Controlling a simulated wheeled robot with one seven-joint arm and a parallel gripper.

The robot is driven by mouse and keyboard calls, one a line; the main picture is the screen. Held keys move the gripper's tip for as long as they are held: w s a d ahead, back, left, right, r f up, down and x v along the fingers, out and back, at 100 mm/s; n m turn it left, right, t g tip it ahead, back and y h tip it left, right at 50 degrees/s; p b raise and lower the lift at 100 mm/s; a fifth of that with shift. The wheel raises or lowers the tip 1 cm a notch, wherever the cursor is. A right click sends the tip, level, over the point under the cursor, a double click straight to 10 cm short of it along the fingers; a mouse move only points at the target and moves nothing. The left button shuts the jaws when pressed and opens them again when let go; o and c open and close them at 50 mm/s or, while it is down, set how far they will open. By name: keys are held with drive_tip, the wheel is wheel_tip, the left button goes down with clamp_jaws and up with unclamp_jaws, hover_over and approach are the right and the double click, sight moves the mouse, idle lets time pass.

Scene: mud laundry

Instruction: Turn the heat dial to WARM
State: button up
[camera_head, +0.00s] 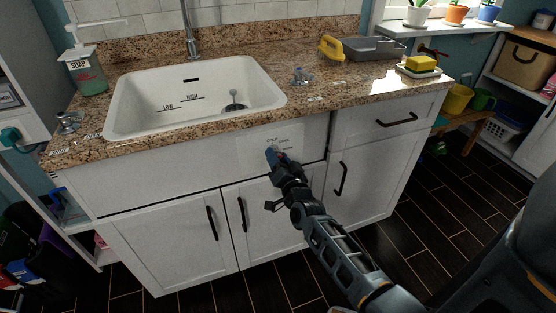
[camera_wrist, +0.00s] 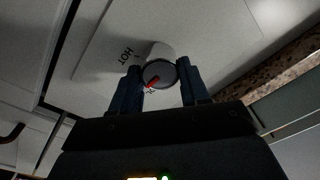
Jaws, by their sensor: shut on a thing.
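The heat dial (camera_wrist: 161,54) is a round, pale knob with a dark face and a red pointer mark, on the white front panel below the sink counter. In the wrist view the red mark points to the lower left, toward a small label mostly hidden by the dial and a finger. The word HOT (camera_wrist: 126,57) is printed left of the dial. My gripper (camera_wrist: 161,80) is shut on the dial, one dark blue finger on each side. In the head view my gripper (camera_head: 272,155) reaches the panel and mostly hides the dial; small labels above it are too small to read.
A granite counter edge (camera_head: 200,132) overhangs the panel, with a white sink (camera_head: 130,110) set in it. Cabinet doors with black handles (camera_head: 242,214) are below.

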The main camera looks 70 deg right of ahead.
drive_tip(key=shift+m, duration=0.6)
drive_tip(key=shift+f, duration=0.1)
drive_tip(key=o, duration=1.1)
drive_tip(key=shift+c, duration=0.2)
drive_tip(key=v, duration=0.7)
drive_tip(key=shift+s+a, duration=0.25)
drive_tip(key=shift+a, duration=0.1)
